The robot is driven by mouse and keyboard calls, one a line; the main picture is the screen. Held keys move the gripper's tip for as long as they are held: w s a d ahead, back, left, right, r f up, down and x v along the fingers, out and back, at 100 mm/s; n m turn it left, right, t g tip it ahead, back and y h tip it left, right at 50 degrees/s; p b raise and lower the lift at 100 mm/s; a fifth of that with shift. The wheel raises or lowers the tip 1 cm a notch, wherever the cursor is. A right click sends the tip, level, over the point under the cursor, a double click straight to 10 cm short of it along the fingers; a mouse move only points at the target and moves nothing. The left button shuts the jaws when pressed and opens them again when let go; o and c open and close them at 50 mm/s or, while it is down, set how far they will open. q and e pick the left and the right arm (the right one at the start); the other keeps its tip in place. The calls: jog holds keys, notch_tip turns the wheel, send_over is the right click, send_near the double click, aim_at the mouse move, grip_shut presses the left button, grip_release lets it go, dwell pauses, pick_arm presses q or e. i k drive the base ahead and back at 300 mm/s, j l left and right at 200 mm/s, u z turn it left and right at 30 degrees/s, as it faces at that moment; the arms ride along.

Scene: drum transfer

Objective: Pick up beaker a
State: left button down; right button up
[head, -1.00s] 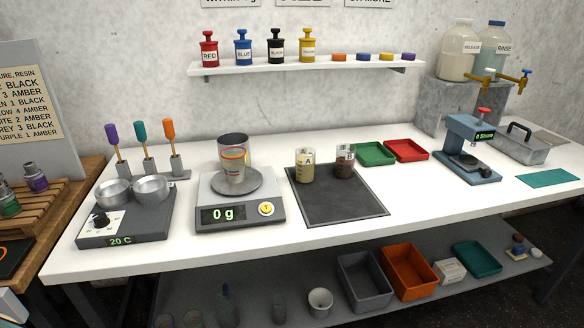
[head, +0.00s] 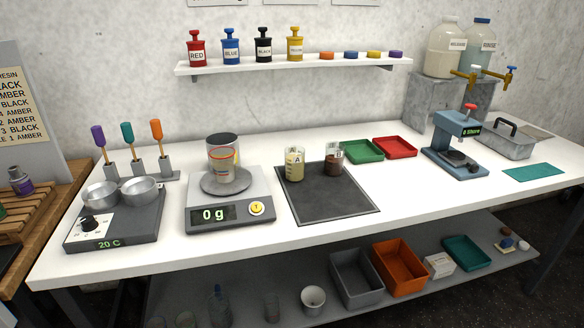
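Beaker A (head: 294,165) is a clear beaker with pale yellow contents and a letter A label. It stands upright at the back left of the dark grey mat (head: 335,200). Beaker B (head: 334,161), with dark brown contents, stands upright to its right, a small gap between them. Neither of my grippers is in view.
A scale (head: 228,208) reading 0 g, with a cup on it, stands left of the mat. A green tray (head: 362,151) and a red tray (head: 395,148) lie behind right. A press (head: 456,150) stands further right. The white table (head: 400,205) is clear right of the mat.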

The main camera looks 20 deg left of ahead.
aim_at(295, 164)
jog(key=i+l, duration=0.7)
jog(key=i, duration=0.25)
